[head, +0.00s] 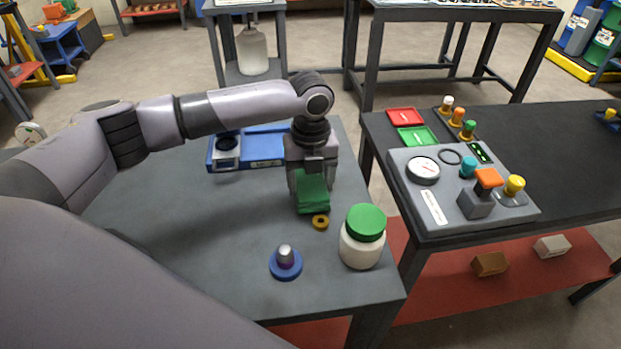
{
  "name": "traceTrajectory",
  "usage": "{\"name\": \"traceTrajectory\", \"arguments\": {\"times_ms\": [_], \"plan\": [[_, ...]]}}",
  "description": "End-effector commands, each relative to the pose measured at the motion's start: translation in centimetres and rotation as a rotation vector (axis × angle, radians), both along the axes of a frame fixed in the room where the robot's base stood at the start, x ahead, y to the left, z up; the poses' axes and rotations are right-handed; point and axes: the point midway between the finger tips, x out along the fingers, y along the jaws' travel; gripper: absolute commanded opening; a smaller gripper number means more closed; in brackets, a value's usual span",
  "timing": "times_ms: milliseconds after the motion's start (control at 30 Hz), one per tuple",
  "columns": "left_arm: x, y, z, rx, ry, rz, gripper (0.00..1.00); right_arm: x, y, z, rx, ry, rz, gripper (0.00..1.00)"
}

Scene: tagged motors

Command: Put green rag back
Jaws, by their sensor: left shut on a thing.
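My left gripper (312,190) comes in from the left and points down over the grey table (190,235). It is shut on the green rag (313,193), which hangs between and below the fingers. I cannot tell whether the rag touches the table. A green tray (417,136) lies on the dark table to the right, in front of a red tray (405,117). My right gripper is not in view.
A white jar with a green lid (362,238), a brass ring (320,222) and a blue-based metal part (286,262) stand near the gripper. A blue fixture (250,149) lies behind it. A control panel (450,210) fills the right table's near side.

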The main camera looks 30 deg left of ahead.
Motion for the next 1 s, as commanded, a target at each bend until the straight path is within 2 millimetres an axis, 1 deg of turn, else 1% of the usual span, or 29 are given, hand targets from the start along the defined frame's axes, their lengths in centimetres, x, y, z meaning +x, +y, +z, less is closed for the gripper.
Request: {"name": "traceTrajectory", "arguments": {"times_ms": [233,267,300,333,633,767,867,1000], "plan": [[0.0,0.0,-0.7,-0.001,0.001,0.0,0.4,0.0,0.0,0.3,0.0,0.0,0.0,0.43],[0.0,0.0,-0.8,-0.001,0.001,0.0,0.71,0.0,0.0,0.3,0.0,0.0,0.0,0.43],[0.0,0.0,-0.8,-0.001,0.001,0.0,0.84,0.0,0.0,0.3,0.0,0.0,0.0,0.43],[0.0,0.0,-0.8,-0.001,0.001,0.0,0.94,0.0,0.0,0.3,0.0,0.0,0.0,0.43],[0.0,0.0,-0.7,0.0,0.0,0.0,0.94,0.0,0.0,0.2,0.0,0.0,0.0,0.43],[0.1,0.0,-0.1,0.0,-0.003,0.0,0.94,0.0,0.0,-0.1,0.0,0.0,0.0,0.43],[0.1,0.0,1.7,-0.001,-0.003,0.0,0.94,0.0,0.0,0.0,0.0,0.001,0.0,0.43],[0.1,0.0,4.9,-0.002,-0.004,0.001,0.94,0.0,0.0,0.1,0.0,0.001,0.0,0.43]]}}
